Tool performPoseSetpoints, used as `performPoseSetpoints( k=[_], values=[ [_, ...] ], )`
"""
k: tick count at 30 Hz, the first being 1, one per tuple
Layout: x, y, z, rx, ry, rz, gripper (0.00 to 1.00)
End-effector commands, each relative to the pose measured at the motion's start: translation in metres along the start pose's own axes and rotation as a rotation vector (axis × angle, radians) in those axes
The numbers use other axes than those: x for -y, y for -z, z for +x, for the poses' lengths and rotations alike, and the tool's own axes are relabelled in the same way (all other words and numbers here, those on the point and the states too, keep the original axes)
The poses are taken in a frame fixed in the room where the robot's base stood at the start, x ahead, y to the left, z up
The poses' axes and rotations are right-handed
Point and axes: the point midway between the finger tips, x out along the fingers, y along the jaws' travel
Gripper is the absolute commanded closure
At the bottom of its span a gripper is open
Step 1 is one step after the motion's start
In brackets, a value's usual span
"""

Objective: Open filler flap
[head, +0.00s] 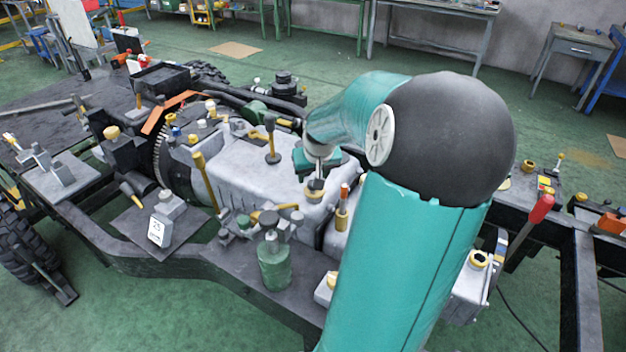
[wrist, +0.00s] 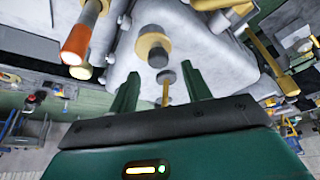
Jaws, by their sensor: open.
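My gripper (head: 316,172) is above the pale grey housing (head: 235,165) in the middle of the chassis. In the wrist view its two green fingers (wrist: 160,72) are apart. A small dark round knob on a yellow stem (wrist: 166,84) shows between them; I cannot tell whether they touch it. Just beyond the fingertips is a yellow-rimmed round fitting with a dark centre (wrist: 155,46), also seen below the gripper in the head view (head: 314,193). Which part is the filler flap, I cannot tell for certain.
An orange-tipped post (wrist: 80,45) stands close to the left finger in the wrist view. A yellow lever (head: 203,178), a green bottle-shaped part (head: 273,262) and a red-handled lever (head: 540,209) stand around the housing. Benches (head: 440,15) line the back.

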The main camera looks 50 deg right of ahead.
Motion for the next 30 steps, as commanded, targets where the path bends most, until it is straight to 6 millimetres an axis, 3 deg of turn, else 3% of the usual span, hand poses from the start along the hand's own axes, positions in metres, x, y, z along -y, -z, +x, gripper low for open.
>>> performPoseSetpoints(
  k=[6,17,25,30],
  values=[
    [-0.001,0.000,0.027,0.001,0.002,-0.001,0.52],
    [-0.002,0.000,0.033,-0.001,-0.001,0.000,0.52],
    [-0.002,0.000,0.033,0.000,-0.001,0.000,1.00],
    [-0.002,0.000,0.033,0.000,0.000,0.001,1.00]
  ],
)
